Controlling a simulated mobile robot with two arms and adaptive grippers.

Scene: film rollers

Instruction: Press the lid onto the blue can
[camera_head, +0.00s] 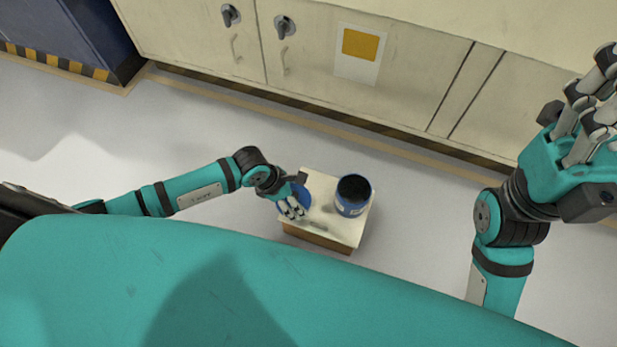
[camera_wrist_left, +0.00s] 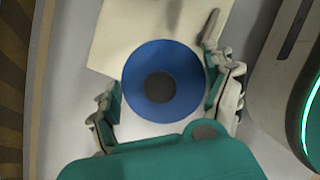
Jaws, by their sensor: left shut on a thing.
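The blue can (camera_head: 352,196) stands upright and open-topped on the right part of a small pale table, with a dark inside. The lid (camera_head: 303,192) is a blue disc to the left of the can and apart from it. In the left wrist view the lid (camera_wrist_left: 187,72) shows a dark round centre. My left gripper (camera_head: 291,208) is shut on the lid, with fingers on both sides of it. Whether the lid touches the table is hard to tell. My right gripper (camera_head: 592,112) is raised at the far right, empty, with its fingers spread.
The small table (camera_head: 322,183) has a pale top and a brown side. Pale cabinets (camera_head: 400,70) with handles line the wall behind it. A dark blue cabinet (camera_head: 75,35) with a striped base stands at the upper left. The grey floor around the table is clear.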

